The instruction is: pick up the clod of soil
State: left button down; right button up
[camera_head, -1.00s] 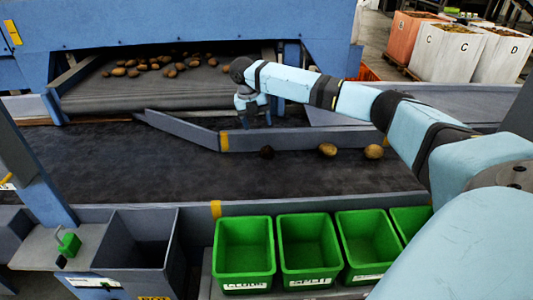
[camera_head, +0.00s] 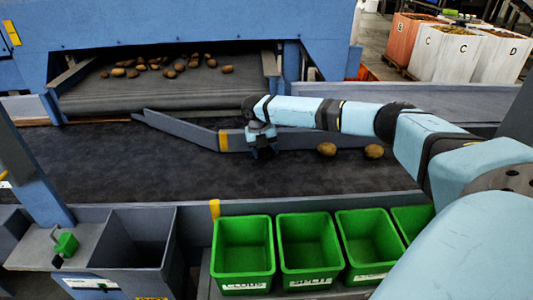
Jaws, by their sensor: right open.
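My right gripper (camera_head: 262,152) is open and points down at the dark conveyor belt, beside the grey diverter bar. It is right where the small dark clod of soil lay a moment ago. The clod is now hidden by or blended with the dark fingers, so I cannot tell whether it sits between them. Two tan potatoes, one (camera_head: 327,149) and another (camera_head: 374,151), lie on the belt to the right of the gripper. My left gripper is not in view.
The grey diverter bar (camera_head: 185,130) runs just behind the gripper. Several potatoes (camera_head: 170,66) lie on the upper belt at the back. Green bins (camera_head: 243,221) line the front beyond the belt's edge, beside a grey bin (camera_head: 140,272). The belt's left part is clear.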

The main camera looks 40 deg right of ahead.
jog(key=c, duration=0.7)
